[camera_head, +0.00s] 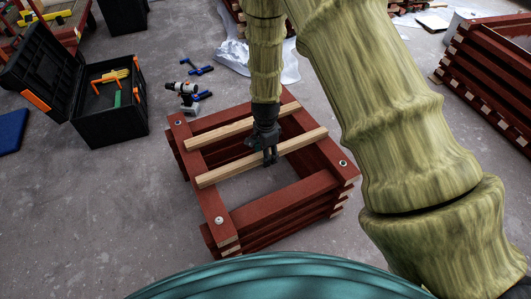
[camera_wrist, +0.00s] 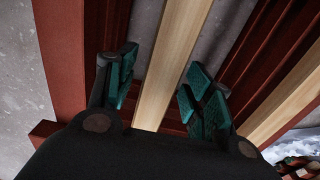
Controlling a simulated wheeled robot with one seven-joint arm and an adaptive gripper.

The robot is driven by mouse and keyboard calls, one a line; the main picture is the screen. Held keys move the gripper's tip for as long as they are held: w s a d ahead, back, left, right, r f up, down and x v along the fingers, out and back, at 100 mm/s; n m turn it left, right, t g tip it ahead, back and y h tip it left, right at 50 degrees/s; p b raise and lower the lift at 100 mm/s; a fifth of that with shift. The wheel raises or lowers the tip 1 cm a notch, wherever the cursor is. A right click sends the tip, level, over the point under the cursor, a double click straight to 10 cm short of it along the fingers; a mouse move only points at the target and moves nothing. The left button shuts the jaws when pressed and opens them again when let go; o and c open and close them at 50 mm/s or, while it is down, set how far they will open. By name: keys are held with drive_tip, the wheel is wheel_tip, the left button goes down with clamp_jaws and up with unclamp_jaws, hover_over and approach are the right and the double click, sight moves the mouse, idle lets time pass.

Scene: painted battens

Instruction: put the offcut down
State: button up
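Two pale wooden battens lie across the top of a dark red slatted wooden crate. My gripper (camera_head: 269,158) is low at the front batten (camera_head: 226,172), near its middle. In the wrist view the fingers of my gripper (camera_wrist: 158,84) are apart, with the pale front batten (camera_wrist: 171,55) running between them. Narrow gaps show between the finger pads and the batten. The back batten (camera_head: 222,132) also shows at the right of the wrist view (camera_wrist: 290,96). I see no separate offcut in the gripper and cannot tell whether either batten is it.
The red crate (camera_head: 270,208) stands on a grey concrete floor. An open black toolbox (camera_head: 112,120) with tools is at left, and clamps (camera_head: 200,70) lie behind the crate. A white sheet (camera_head: 235,52) lies at the back. Another red stack (camera_head: 490,75) is at right.

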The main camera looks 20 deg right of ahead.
drive_tip(key=shift+r, duration=0.1)
wheel_tip(320, 180, up, 12)
drive_tip(key=p, duration=0.4)
drive_tip(key=shift+a, duration=0.1)
idle(0.6)
